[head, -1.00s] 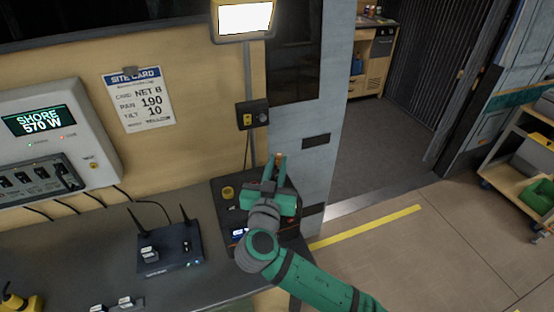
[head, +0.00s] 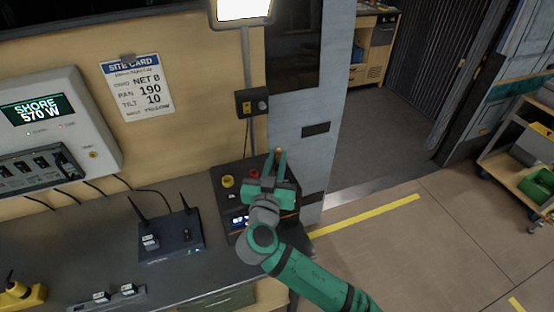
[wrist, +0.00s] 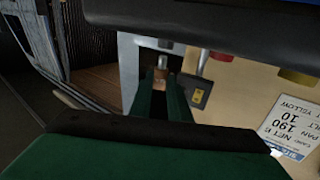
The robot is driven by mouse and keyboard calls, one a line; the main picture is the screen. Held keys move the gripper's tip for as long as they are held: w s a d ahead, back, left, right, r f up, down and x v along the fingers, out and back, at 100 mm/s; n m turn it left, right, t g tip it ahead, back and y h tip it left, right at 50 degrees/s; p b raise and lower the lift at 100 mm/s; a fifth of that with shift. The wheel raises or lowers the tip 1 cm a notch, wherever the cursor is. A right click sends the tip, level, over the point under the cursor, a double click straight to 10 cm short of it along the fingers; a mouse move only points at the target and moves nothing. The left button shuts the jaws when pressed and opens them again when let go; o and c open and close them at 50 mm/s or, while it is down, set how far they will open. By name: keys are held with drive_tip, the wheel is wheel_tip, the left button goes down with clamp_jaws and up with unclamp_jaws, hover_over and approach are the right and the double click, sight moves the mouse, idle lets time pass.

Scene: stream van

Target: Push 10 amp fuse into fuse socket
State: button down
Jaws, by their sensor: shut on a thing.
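My gripper (head: 279,156) is over the right part of the dark console (head: 218,201) on the bench. Its fingers are shut on a small copper-brown thing (head: 278,152), which looks like the 10 amp fuse. In the wrist view the fuse (wrist: 161,74) shows between the fingertips (wrist: 162,80). A silver cylinder (wrist: 165,44) on the console face lies just beyond it, roughly in line; it may be the fuse socket. I cannot tell whether the two touch. No amp marking is readable.
A yellow knob (head: 228,181) and a red knob (head: 253,173) stand on the console left of my gripper. A black wall box (head: 251,103) is behind it. A router (head: 172,236) with two antennas sits left on the bench.

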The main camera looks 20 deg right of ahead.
drive_tip(key=shift+f, duration=1.4)
drive_tip(key=c, duration=1.6)
unclamp_jaws()
drive_tip(key=shift+s, duration=0.15)
drive_tip(key=v, duration=1)
drive_tip(key=shift+s+a, duration=0.15)
drive_tip(key=shift+s, duration=0.1)
